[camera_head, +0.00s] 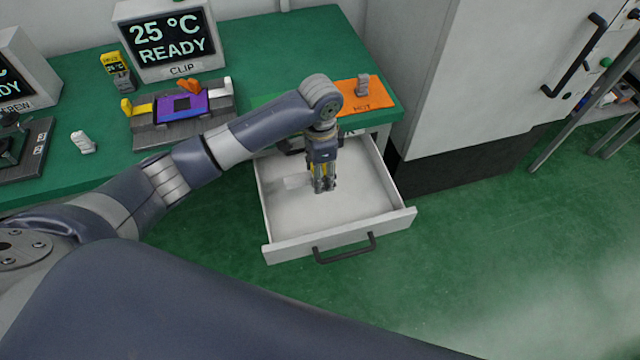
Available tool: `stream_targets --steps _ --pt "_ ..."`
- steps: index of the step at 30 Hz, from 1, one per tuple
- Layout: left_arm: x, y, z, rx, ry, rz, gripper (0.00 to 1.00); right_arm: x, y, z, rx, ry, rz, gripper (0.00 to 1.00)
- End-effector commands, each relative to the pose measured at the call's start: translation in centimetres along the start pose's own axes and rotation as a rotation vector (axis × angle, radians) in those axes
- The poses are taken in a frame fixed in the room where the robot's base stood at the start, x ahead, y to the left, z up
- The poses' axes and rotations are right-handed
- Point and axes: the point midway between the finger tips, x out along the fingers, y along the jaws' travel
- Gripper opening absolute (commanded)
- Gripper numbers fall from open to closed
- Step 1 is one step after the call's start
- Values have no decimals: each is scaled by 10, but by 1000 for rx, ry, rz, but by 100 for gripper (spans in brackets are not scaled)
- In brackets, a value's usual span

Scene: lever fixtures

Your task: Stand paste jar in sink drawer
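The open drawer (340,236) is white inside with a black bar handle and sits under the right end of the green bench. My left gripper (324,188) points down inside it, near the middle. Its fingers look close together, but whether they hold anything is too small to tell. My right gripper is not in view.
The green bench (262,45) carries a display reading 25 °C READY (172,40), a clip fixture with a purple board (184,105), a small pale object (83,142) and an orange HOT mat (376,95) with a grey piece. A white cabinet (470,70) stands right of the drawer.

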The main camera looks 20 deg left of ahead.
Motion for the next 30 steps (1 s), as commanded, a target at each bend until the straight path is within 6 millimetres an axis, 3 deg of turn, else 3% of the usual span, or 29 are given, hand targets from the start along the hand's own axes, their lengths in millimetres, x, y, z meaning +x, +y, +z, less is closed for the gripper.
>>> stream_targets --steps 3,18,29,30 --pt "25 1 1 -2 -4 2 20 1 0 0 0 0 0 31" --pt "80 0 0 -2 -1 0 20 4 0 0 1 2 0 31" --pt "84 1 0 -1 0 0 20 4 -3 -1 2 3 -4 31" --pt "85 1 0 -1 0 0 52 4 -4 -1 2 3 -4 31"
